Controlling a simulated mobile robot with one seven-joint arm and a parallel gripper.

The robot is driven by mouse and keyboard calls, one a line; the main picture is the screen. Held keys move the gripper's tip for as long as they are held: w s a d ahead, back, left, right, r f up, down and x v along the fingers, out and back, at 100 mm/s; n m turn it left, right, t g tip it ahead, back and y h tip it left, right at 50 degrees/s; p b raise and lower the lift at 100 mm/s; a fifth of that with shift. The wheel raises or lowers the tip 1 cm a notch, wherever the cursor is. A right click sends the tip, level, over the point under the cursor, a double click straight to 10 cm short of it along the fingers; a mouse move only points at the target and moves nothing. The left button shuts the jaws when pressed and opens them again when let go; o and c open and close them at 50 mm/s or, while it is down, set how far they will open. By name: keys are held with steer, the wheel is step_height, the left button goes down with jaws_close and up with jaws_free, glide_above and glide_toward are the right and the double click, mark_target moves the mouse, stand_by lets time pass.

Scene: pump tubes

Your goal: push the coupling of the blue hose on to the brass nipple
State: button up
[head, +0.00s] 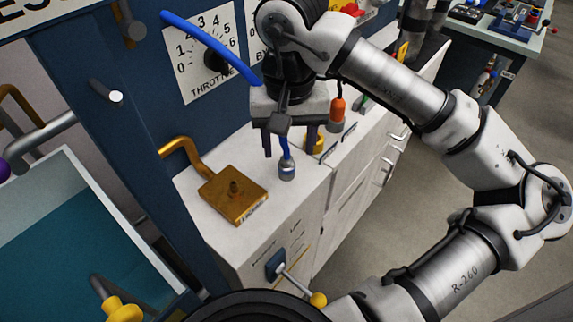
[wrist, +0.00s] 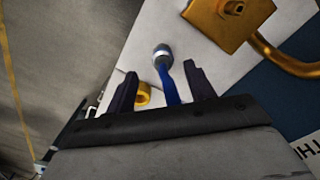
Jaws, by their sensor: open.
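The blue hose (head: 211,42) hangs from the upper left in the head view, passes behind my gripper and comes out below it. Its metal coupling (head: 287,170) is at its lower end, over the white counter top; I cannot tell if it touches the counter. The wrist view shows the coupling (wrist: 162,53) beyond my fingertips and the hose (wrist: 169,88) between the fingers. My gripper (head: 289,154) is open, fingers pointing down, around the hose without gripping it. The brass nipple (head: 234,187) stands up from a square brass block (head: 247,209), left of the coupling; it also shows in the wrist view (wrist: 233,8).
A brass pipe (head: 183,146) runs from the block to the blue panel. A yellow ring-like part (head: 315,142) and an orange-topped item (head: 337,107) are right of my gripper. A lever with a yellow knob (head: 318,299) sticks out of the cabinet front. Counter between block and coupling is clear.

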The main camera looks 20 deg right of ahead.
mark_target(286, 162)
steer(key=shift+w+a+f+p, duration=0.1)
steer(key=shift+f+p, duration=0.15)
steer(key=shift+f, duration=1.2)
steer(key=shift+a+f+p, duration=0.1)
steer(key=shift+f+p, duration=0.1)
steer(key=shift+f, duration=1.2)
steer(key=shift+c, duration=0.2)
steer(key=c, duration=1.1)
steer(key=shift+r, duration=0.1)
